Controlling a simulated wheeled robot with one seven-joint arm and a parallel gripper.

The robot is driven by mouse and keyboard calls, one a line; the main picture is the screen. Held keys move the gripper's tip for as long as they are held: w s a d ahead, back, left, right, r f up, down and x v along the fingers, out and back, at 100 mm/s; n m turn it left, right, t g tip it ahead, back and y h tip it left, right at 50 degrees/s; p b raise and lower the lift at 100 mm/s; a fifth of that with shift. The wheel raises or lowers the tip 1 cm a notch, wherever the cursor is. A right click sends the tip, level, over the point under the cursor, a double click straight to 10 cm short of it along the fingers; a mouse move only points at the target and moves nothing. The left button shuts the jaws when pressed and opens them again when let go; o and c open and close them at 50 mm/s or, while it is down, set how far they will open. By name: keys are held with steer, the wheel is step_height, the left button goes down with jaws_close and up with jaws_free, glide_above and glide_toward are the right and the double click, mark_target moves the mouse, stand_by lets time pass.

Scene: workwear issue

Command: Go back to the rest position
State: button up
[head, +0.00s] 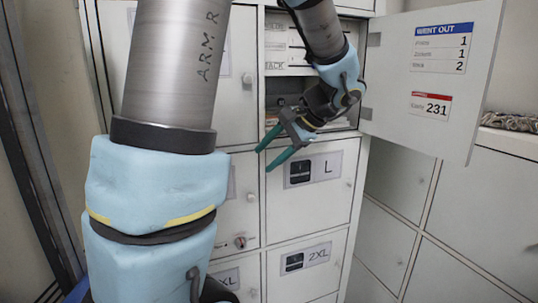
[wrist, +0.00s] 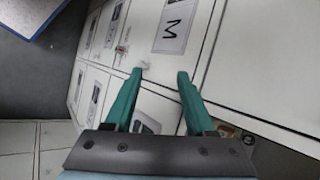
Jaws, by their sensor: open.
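My gripper (head: 268,157) is in front of the locker cabinet (head: 333,205), near the lower edge of an open compartment (head: 350,112) and just above the door labelled L (head: 338,184). Its two green fingers are apart with nothing between them. The wrist view shows the same open gripper (wrist: 158,80) with white locker doors (wrist: 165,65) beyond it, one labelled M. My arm covers part of the cabinet's left side in the head view.
An open white door (head: 430,70) with notices reading "WENT OUT" and "231" sticks out right of the compartment. A door labelled 2XL (head: 306,262) is below. Low white cabinets (head: 470,215) stand at the right. Clear space lies before the lower doors.

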steer(key=s+a+f+n+g+h, duration=0.1)
steer(key=s+a+f+n+h, duration=0.2)
steer(key=f, duration=0.3)
steer(key=s+a+f+n+g+h, duration=0.1)
steer(key=s+a+f+n+h, duration=0.2)
steer(key=s+f+n+h, duration=0.1)
step_height(320, 180, down, 3)
steer(key=shift+s+a+r+n+h, duration=0.15)
steer(key=shift+s+n+h, duration=0.35)
steer(key=shift+s, duration=0.7)
